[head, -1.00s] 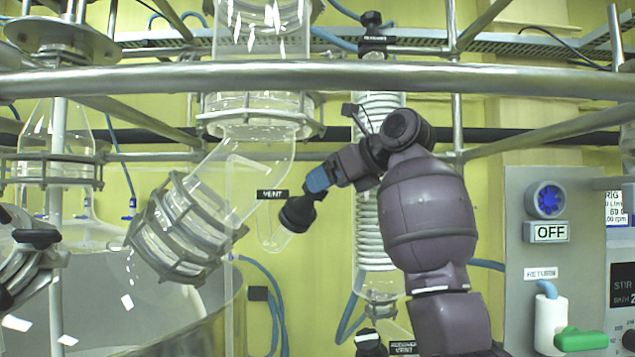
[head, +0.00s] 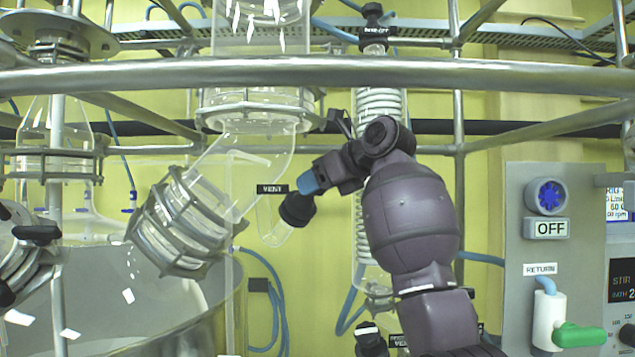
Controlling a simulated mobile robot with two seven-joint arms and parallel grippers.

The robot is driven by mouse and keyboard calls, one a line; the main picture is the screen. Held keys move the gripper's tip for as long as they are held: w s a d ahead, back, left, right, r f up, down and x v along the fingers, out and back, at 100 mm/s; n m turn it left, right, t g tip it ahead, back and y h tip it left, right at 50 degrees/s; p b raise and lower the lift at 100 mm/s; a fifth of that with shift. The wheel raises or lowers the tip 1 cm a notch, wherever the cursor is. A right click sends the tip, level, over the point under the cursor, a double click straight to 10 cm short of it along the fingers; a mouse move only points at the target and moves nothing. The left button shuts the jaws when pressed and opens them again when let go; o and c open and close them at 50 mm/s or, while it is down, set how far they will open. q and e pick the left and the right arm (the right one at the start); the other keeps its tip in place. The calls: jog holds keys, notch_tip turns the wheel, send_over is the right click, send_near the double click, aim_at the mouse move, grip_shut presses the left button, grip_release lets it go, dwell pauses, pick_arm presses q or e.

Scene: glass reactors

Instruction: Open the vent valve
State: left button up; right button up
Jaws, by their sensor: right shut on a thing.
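The vent valve's black knob (head: 297,210) sits at the end of a clear bent glass tube (head: 268,222), just below and right of a black VENT label (head: 271,188). My right gripper (head: 304,194), dark with a blue part, reaches it from the upper right and is shut on the knob. Its fingertips are small here, and the knob's exact turn is hard to read. My left gripper is out of view.
A thick metal rail (head: 330,78) crosses above my right arm. A clamped glass joint (head: 185,222) stands left of the valve, and a coiled glass condenser (head: 366,225) stands behind my arm. A grey panel (head: 510,270) with an OFF sign is at right.

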jog(key=shift+n, duration=0.4)
jog(key=n+g, duration=0.1)
jog(key=n, duration=0.2)
jog(key=n+g+y, duration=0.1)
jog(key=n, duration=0.2)
jog(key=shift+r+g, duration=0.1)
jog(key=shift+g, duration=0.3)
jog(key=n+g, duration=0.1)
jog(key=n, duration=0.3)
jog(key=shift+g, duration=0.4)
jog(key=n+g, duration=0.1)
jog(key=n, duration=0.3)
jog(key=shift+h, duration=0.4)
jog(key=n+h, duration=0.1)
jog(key=n, duration=0.2)
jog(key=n+g+h, duration=0.1)
jog(key=n, duration=0.2)
jog(key=shift+g, duration=0.3)
jog(key=n+h, duration=0.1)
jog(key=n, duration=0.2)
jog(key=shift+n, duration=0.3)
jog(key=shift+n+h, duration=0.4)
jog(key=shift+n, duration=0.1)
jog(key=shift+n+h, duration=0.3)
jog(key=shift+n, duration=0.2)
jog(key=o, duration=0.9)
